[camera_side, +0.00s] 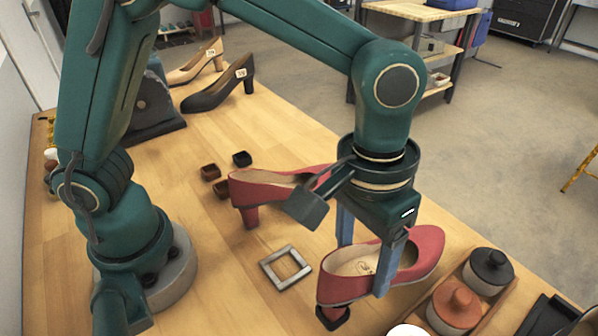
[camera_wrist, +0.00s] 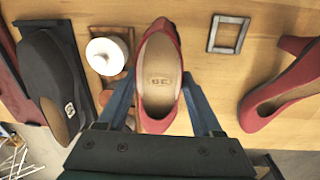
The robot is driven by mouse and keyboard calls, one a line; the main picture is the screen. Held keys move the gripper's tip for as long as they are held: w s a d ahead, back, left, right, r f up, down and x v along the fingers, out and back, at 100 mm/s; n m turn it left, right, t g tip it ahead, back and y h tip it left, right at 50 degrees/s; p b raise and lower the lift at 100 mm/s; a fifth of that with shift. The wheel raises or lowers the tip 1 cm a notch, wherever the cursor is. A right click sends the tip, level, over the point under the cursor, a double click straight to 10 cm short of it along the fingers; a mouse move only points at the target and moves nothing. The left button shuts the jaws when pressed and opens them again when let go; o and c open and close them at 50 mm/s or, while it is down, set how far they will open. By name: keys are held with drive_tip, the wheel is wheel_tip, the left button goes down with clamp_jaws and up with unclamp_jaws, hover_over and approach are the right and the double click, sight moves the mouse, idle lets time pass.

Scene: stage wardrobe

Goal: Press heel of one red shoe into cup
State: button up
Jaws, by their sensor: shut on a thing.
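My gripper (camera_side: 364,268) is shut on a red shoe (camera_side: 418,258), with one blue finger on each side of it. In the wrist view the shoe (camera_wrist: 160,112) lies between the two fingers, its pale insole facing up. Its heel end points toward the lower left in the side view, and a small dark cup (camera_side: 334,319) is at the heel's bottom. I cannot tell how deep the heel sits in it. The other red shoe (camera_side: 262,186) stands behind, partly hidden by my arm; it also shows at the right of the wrist view (camera_wrist: 285,88).
A square metal frame (camera_side: 286,268) lies left of the held shoe. Two brown cups (camera_side: 210,172) and a black cup (camera_side: 242,159) stand farther back. A wooden tray (camera_side: 490,318) with lidded jars (camera_side: 456,304) is close on the right. A black shoe (camera_side: 220,91) stands at the back.

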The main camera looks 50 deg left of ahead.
drive_tip(key=shift+f, duration=1.3)
drive_tip(key=o, duration=1.5)
wheel_tip(320, 180, up, 4)
drive_tip(key=shift+a+r, duration=0.15)
drive_tip(key=shift+w+a+r, duration=0.15)
drive_tip(key=shift+r, duration=0.2)
drive_tip(key=a+r+n+t, duration=0.2)
drive_tip(key=a+r+t, duration=0.1)
drive_tip(key=a+r, duration=0.55)
drive_tip(key=s+a+f+t, duration=0.1)
drive_tip(key=s+a, duration=0.1)
drive_tip(key=a, duration=0.1)
drive_tip(key=s+a+f+m, duration=0.1)
drive_tip(key=s+a, duration=0.1)
drive_tip(key=a, duration=0.1)
drive_tip(key=s+a+f+t+y, duration=0.1)
drive_tip(key=s+a+f, duration=0.1)
drive_tip(key=a, duration=0.1)
drive_tip(key=shift+s+f+t, duration=0.1)
drive_tip(key=shift+s+t, duration=0.2)
